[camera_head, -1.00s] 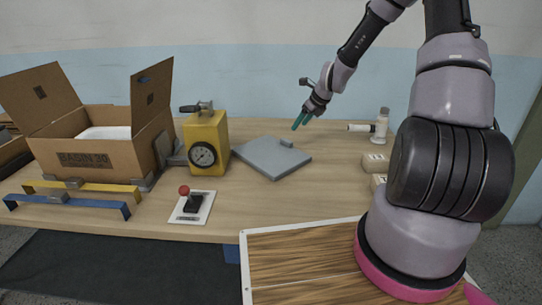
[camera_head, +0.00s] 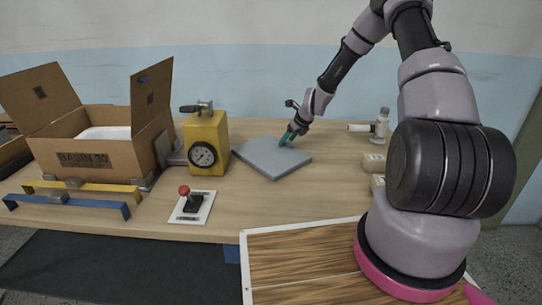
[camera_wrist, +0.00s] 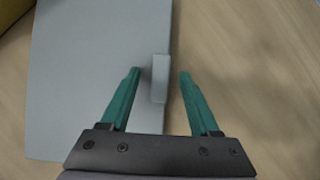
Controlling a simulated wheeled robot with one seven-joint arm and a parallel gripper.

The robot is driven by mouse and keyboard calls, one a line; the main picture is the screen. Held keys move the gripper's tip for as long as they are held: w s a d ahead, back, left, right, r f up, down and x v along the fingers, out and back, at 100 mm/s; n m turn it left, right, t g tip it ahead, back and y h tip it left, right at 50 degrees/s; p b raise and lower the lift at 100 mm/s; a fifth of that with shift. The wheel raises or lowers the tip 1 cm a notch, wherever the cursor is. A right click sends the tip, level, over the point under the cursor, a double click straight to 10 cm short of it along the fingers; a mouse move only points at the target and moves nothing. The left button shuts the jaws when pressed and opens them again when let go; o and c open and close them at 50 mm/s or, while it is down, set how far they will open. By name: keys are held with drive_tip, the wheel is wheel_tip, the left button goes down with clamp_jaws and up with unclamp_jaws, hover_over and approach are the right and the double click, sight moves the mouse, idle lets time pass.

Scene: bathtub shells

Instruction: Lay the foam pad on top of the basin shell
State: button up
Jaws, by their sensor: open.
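The foam pad (camera_head: 270,160) is a flat grey slab lying on the table, with a small raised grey block at its right edge. In the wrist view the pad (camera_wrist: 85,70) fills the left half, and its block (camera_wrist: 160,78) stands between my two teal fingers. My gripper (camera_head: 287,138) is open at the block, one finger on each side; it also shows in the wrist view (camera_wrist: 160,85). I cannot tell whether the fingers touch the block. The basin shell (camera_head: 105,132) is a white form inside the open cardboard box (camera_head: 85,160), only its top showing.
A yellow gauge block (camera_head: 205,140) stands between the box and the pad. A red-knobbed switch on a white plate (camera_head: 192,207) lies in front. Yellow and blue bars (camera_head: 75,203) lie before the box, whose flaps stand up. Small tan blocks (camera_head: 373,162) and a silver fixture (camera_head: 381,125) are at right.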

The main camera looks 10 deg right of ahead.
clamp_jaws()
